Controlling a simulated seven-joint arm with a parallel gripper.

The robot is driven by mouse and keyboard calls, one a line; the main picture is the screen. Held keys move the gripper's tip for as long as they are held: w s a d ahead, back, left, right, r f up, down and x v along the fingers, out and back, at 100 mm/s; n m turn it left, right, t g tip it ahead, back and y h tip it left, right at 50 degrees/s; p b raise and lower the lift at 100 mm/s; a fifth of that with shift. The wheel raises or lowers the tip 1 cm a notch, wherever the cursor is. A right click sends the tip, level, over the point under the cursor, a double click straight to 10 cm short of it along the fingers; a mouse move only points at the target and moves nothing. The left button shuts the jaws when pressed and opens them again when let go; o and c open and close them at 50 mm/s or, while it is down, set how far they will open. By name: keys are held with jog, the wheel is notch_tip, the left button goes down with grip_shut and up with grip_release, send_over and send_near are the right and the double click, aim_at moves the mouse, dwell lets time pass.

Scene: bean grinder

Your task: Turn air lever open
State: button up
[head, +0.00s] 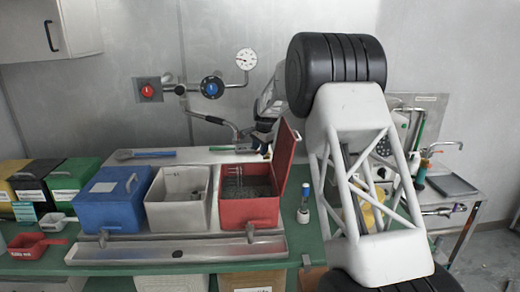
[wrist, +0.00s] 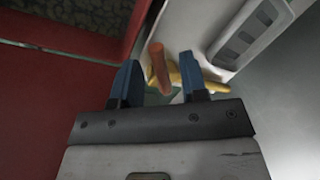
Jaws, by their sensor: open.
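My gripper (wrist: 160,66) is open, with its two blue fingers apart in the wrist view. An orange-brown rod-like handle (wrist: 159,68) shows between the fingertips; I cannot tell whether it is the air lever or whether a finger touches it. A yellow bar (wrist: 190,76) lies behind the right finger and is partly hidden by it. In the head view my gripper (head: 262,140) is small, near the wall behind the red box, and its fingers are hard to make out. A bent metal pipe (head: 222,124) runs from the wall towards it.
An open red box (head: 248,207) with a raised lid (head: 285,155) stands below my gripper. A grey box (head: 177,215) and a blue box (head: 108,213) are left of it. A blue valve (head: 211,87), red knob (head: 147,91) and gauge (head: 246,59) are on the wall.

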jog(key=shift+r, duration=0.1)
notch_tip(320, 180, up, 8)
jog(key=s, duration=0.1)
jog(key=shift+d+f, duration=0.25)
jog(key=shift+d, duration=0.2)
jog(key=shift+s+a, duration=0.15)
jog(key=shift+s, duration=0.05)
jog(key=shift+f, duration=0.1)
dwell(0.5)
jog(key=shift+w+a+f, duration=0.15)
jog(key=shift+w+f, duration=0.05)
jog(key=shift+f, duration=1.05)
jog(key=shift+w+a+f, duration=0.15)
jog(key=shift+a+f, duration=0.05)
jog(key=shift+f, duration=1.05)
jog(key=shift+w+a+f, duration=0.15)
jog(key=shift+w+f, duration=0.05)
jog(key=shift+f, duration=1.05)
grip_shut()
